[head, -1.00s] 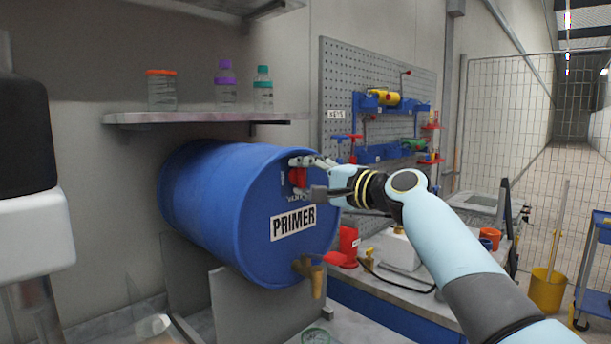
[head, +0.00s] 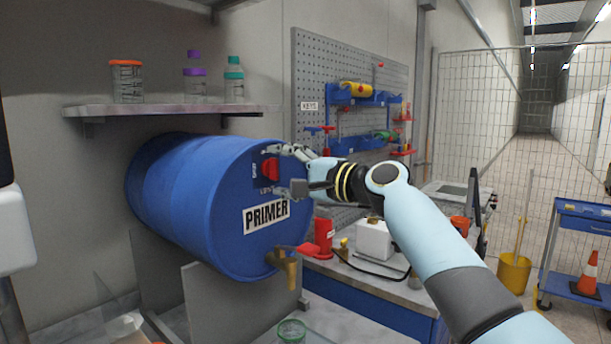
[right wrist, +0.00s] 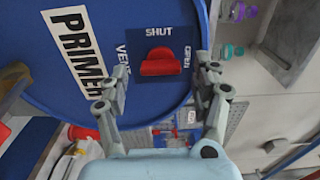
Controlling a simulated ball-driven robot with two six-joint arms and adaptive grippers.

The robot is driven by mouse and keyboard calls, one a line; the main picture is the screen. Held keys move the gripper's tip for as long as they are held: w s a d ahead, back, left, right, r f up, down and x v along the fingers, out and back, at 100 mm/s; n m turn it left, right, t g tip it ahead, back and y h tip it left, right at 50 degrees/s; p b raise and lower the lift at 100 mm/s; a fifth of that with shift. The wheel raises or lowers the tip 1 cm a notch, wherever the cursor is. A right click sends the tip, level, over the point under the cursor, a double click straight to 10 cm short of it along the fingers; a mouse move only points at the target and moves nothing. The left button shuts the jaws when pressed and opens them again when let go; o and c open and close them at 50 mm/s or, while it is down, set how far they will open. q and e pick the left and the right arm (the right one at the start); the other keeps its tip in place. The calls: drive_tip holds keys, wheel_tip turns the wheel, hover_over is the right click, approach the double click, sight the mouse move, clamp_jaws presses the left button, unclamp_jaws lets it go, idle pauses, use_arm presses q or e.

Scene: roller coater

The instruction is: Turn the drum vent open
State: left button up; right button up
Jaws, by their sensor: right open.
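The blue drum (head: 200,200) lies on its side with a white PRIMER label on its end face. The red vent knob (head: 271,168) sits on a dark blue plate high on that face. In the right wrist view the knob (right wrist: 160,63) lies between the words SHUT and OPEN on the plate; I cannot tell surely which mark it points to. My right gripper (head: 280,170) is open at the knob, and in the right wrist view its fingers (right wrist: 163,82) stand apart on either side. I see no grip on the knob. My left gripper is not in view.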

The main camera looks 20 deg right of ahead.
drive_tip(key=v, duration=1)
drive_tip(key=shift+s, duration=0.2)
drive_tip(key=shift+d, duration=0.1)
